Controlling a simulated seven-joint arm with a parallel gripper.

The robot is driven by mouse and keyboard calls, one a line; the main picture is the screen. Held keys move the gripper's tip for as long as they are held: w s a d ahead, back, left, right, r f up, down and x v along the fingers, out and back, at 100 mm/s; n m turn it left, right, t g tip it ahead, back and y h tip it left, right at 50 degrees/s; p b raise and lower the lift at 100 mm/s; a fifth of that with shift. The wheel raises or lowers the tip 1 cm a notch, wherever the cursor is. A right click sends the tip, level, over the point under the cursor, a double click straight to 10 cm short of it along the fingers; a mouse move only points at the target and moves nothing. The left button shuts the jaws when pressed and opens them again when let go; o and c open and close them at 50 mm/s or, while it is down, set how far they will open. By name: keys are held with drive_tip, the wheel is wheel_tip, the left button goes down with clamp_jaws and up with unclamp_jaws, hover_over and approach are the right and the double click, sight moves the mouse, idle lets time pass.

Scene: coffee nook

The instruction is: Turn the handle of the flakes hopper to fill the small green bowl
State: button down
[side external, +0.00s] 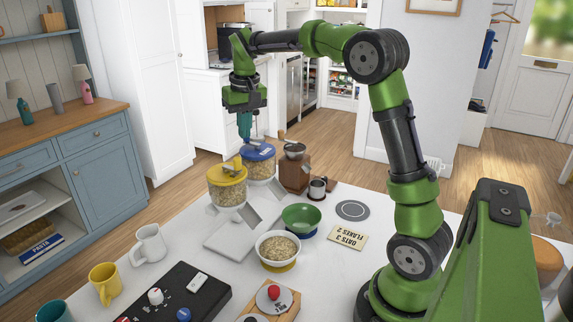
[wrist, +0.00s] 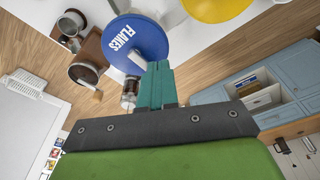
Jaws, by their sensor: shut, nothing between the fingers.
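The flakes hopper (side external: 258,168) is a clear container of flakes with a blue lid, standing at the back of the white table. In the wrist view, its blue lid (wrist: 125,38) reads FLAKES. My gripper (side external: 245,138) is above and slightly left of this lid, pointing down. Its teal fingers (wrist: 158,66) are together and empty, and overlap the lid's edge in the wrist view. The small green bowl (side external: 302,211) stands on a blue base right of the hoppers and looks empty.
A yellow-lidded hopper (side external: 227,190) stands close in front-left. A white bowl (side external: 278,254) of cereal sits on a yellow base. A brown grinder (side external: 294,178) and dark cup (side external: 318,187) are at right. A card (side external: 347,238) reads oats 3, flakes 2.

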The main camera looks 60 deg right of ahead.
sight(245, 152)
drive_tip(key=shift+f, duration=0.15)
idle(0.4)
drive_tip(key=shift+f, duration=1.65)
